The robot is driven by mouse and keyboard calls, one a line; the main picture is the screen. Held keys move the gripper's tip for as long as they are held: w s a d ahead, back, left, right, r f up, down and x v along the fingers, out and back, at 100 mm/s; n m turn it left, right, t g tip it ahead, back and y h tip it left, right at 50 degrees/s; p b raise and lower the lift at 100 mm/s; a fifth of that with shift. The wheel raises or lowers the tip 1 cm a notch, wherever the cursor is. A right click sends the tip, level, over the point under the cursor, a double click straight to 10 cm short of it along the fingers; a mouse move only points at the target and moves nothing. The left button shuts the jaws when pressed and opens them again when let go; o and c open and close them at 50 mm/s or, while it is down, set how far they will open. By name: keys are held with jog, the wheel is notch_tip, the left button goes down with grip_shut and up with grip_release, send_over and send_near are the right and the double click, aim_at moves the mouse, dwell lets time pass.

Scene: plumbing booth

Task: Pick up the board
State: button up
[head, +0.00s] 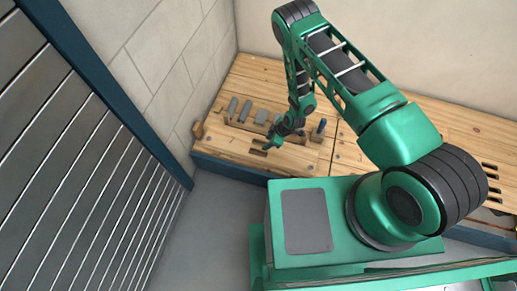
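My gripper (272,143) is at the end of my green arm, low over the left part of a wooden workbench (300,158). It is small in the head view, and I cannot tell whether its fingers are open or shut, or whether they touch anything. No separate loose board stands out clearly. The bench top itself is made of light wooden boards, with a seam near its middle. Part of the bench is hidden behind my arm.
Several grey blocks or tools (246,110) stand in the bench's back left area. A small brown wooden piece (198,131) is at its left edge. A slatted metal panel (75,180) with a blue frame fills the left. Grey floor (215,235) lies clear between.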

aim_at(260, 147)
jog(key=x, duration=0.7)
jog(key=shift+a, duration=0.25)
jog(key=shift+a+f, duration=0.1)
jog(key=shift+f, duration=0.2)
jog(key=shift+f, duration=0.25)
jog(key=shift+c, duration=0.3)
grip_shut()
